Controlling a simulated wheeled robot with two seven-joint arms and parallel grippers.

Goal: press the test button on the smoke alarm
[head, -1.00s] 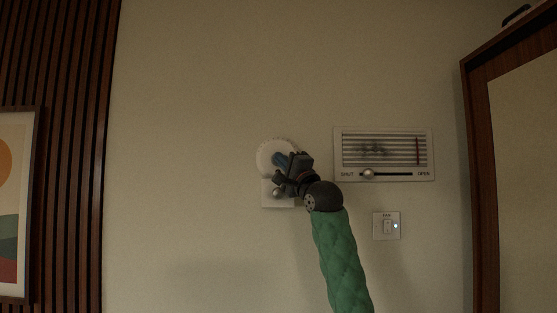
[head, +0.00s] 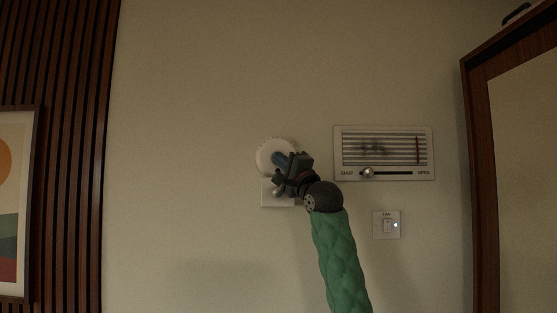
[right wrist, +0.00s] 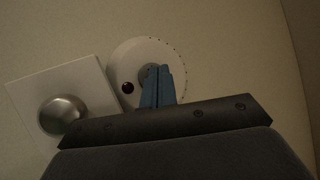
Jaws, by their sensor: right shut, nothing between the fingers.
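The smoke alarm (head: 266,151) is a round white disc on the wall, partly hidden by my right gripper in the head view. In the right wrist view the alarm (right wrist: 174,53) shows small holes along its rim, a dark round spot, and a grey round button (right wrist: 149,72) near its middle. My right gripper (head: 279,158) is shut and empty, its blue fingers pointing at the alarm. In the right wrist view the fingertips (right wrist: 158,68) overlap the grey button. I cannot tell whether they touch it. My left gripper is not in view.
Just below the alarm is a white square plate (right wrist: 84,88) with a round metal knob (right wrist: 62,114). To the right are a vent (head: 384,140) with a slider and a fan switch (head: 386,225). A wood-framed panel (head: 480,180) stands at far right. The wall left of the alarm is bare.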

